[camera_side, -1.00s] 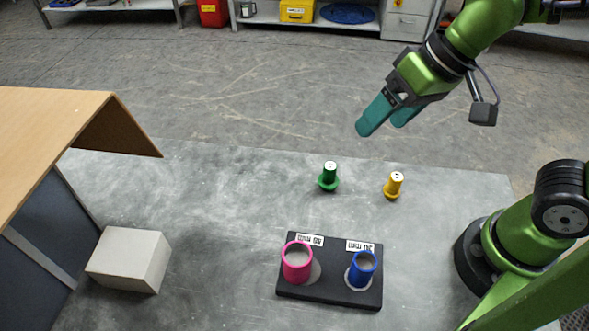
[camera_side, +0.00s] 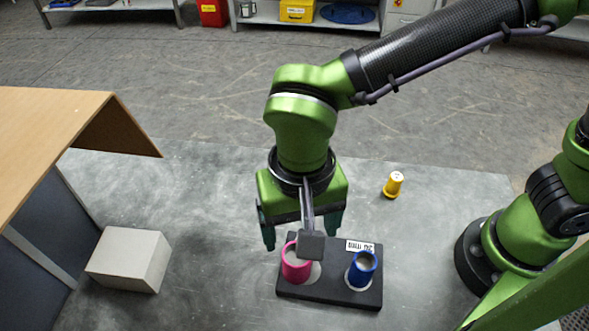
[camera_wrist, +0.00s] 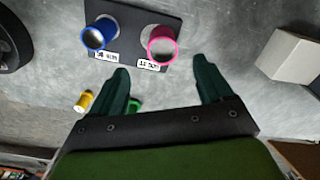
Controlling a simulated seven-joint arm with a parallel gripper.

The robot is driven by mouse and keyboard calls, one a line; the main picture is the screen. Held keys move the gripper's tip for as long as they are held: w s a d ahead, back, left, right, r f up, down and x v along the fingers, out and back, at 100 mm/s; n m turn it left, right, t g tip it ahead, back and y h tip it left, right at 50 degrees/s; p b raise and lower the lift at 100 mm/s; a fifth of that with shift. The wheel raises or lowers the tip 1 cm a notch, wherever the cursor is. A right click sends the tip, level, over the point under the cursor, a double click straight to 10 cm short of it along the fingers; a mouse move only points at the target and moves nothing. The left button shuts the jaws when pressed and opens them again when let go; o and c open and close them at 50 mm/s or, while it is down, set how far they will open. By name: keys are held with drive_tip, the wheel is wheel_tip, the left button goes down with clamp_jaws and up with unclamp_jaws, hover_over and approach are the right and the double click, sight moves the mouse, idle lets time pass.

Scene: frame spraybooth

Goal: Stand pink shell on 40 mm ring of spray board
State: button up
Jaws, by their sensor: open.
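The pink shell (camera_side: 296,268), a hollow open-topped tube, stands on the dark spray board (camera_side: 325,292), left of centre. A pale round patch shows at its right, so it looks off-centre on that spot. In the wrist view the pink shell (camera_wrist: 162,45) also shows, beside the board's label, too small to read surely. A blue shell (camera_side: 362,268) stands on the board's other pale spot. My gripper (camera_side: 302,236) is open and empty, pointing down above and just behind the board. In the wrist view its fingers (camera_wrist: 162,68) are spread either side of the pink shell's line, short of it.
A yellow flanged plug (camera_side: 394,184) stands on the grey table behind the board. A green one (camera_wrist: 134,104) is partly behind a finger in the wrist view and hidden in the side view. A pale block (camera_side: 130,260) and a wooden-topped booth (camera_side: 70,125) stand left.

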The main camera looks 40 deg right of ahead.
hover_over(300, 263)
wheel_tip(300, 263, down, 6)
drive_tip(key=shift+r, duration=0.25)
drive_tip(key=shift+w+f, duration=0.2)
drive_tip(key=shift+f, duration=1.2)
drive_tip(key=shift+w+f, duration=0.15)
drive_tip(key=shift+f, duration=1.2)
drive_tip(key=shift+c, duration=0.2)
drive_tip(key=shift+r, duration=0.1)
drive_tip(key=c, duration=1.2)
wheel_tip(300, 263, up, 9)
drive_tip(key=shift+r, duration=0.2)
drive_tip(key=shift+c, duration=0.2)
drive_tip(key=shift+s+d+f, duration=0.1)
drive_tip(key=shift+d+f, duration=0.1)
drive_tip(key=shift+f, duration=1)
drive_tip(key=shift+s+d+f, duration=0.1)
drive_tip(key=shift+d+f, duration=0.1)
drive_tip(key=shift+f, duration=0.95)
drive_tip(key=shift+s+d+f, duration=0.1)
drive_tip(key=shift+d+f, duration=0.1)
drive_tip(key=shift+f, duration=1.15)
drive_tip(key=shift+f, duration=0.95)
